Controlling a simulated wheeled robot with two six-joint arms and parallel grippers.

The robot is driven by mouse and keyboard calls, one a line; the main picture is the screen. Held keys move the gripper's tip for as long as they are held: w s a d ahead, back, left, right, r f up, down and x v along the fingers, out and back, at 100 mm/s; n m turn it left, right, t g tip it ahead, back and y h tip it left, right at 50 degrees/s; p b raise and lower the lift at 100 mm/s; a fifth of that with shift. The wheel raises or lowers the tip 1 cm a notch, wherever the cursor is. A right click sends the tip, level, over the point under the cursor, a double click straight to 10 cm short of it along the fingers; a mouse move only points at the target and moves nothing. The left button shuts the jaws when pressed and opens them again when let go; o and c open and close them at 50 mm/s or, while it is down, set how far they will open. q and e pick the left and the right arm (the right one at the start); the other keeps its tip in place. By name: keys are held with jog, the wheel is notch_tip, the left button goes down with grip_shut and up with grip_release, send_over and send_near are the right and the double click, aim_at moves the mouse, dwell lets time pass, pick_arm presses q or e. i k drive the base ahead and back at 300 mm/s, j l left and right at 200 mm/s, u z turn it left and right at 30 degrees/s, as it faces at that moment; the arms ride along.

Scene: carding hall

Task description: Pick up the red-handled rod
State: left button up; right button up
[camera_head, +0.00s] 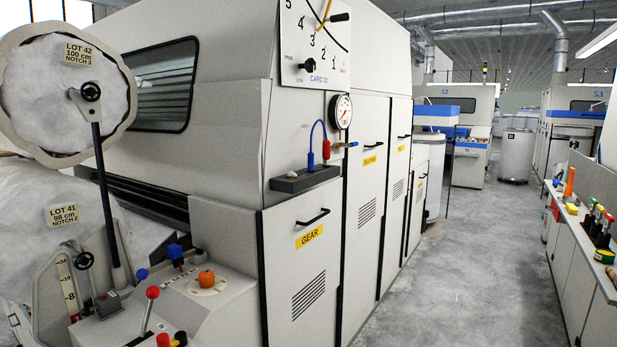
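On the bench at the right edge, several upright tools with coloured handles stand in dark holders. One has a red handle (609,217), and its lower part is dark; it may be the red-handled rod, but it is too small to be sure. A lever with a red ball knob (152,292) rises from the machine console at lower left. Neither of my grippers shows in the view.
The grey right-hand bench (584,240) also holds an orange cone (570,182), a yellow block (571,208) and a green-and-yellow roll (604,257). The large carding machine (230,110) fills the left. The concrete aisle (470,270) between them is clear.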

aim_at(326, 145)
jog(key=i+l, duration=0.2)
jog(key=l, duration=0.15)
jog(key=i+l+u, duration=0.1)
jog(key=i+l, duration=0.15)
jog(key=l, duration=0.15)
jog(key=i+l, duration=0.2)
jog(key=l, duration=0.15)
jog(key=u, duration=0.05)
